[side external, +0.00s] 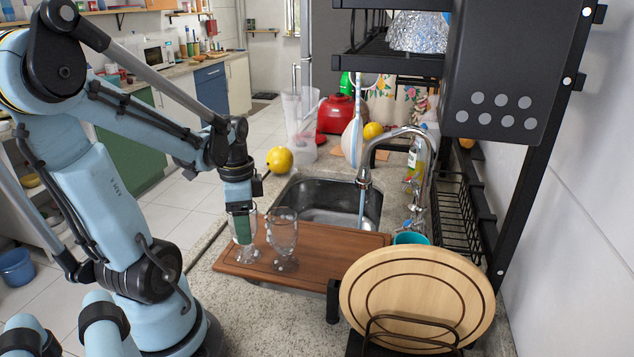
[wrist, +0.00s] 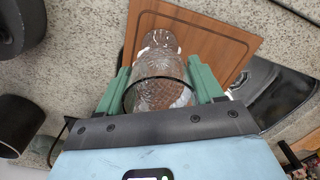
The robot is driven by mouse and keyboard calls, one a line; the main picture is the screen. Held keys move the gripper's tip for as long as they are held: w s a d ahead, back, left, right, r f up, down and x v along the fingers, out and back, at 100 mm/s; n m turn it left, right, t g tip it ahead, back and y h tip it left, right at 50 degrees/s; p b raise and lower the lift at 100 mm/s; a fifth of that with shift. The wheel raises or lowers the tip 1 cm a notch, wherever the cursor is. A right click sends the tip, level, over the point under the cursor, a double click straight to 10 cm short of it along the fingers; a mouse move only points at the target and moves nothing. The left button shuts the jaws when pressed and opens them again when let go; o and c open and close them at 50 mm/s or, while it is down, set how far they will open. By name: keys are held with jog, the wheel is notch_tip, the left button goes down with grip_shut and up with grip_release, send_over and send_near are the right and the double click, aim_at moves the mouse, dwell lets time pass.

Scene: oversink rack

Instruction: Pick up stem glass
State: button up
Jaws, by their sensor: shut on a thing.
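Two clear stem glasses show in the side view at the left part of a brown wooden board (side external: 330,247). My gripper (side external: 242,226) points down over the left stem glass (side external: 246,250), with its green fingers at the bowl. In the wrist view, my gripper (wrist: 163,82) is shut on this patterned stem glass (wrist: 160,92), one green finger on each side of the bowl. The glass looks upright, its foot at or very near the board; I cannot tell if it touches. The other stem glass (side external: 283,235) stands upright just right of it, apart from my gripper.
A metal sink (side external: 310,190) with a running tap (side external: 400,131) lies behind the board. A round wooden plate (side external: 418,298) stands in a dark holder at front right. A black rack (side external: 520,150) rises at the right. A yellow fruit (side external: 279,160) sits left of the sink.

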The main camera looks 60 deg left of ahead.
jog(key=c, duration=0.3)
jog(key=shift+r, duration=0.2)
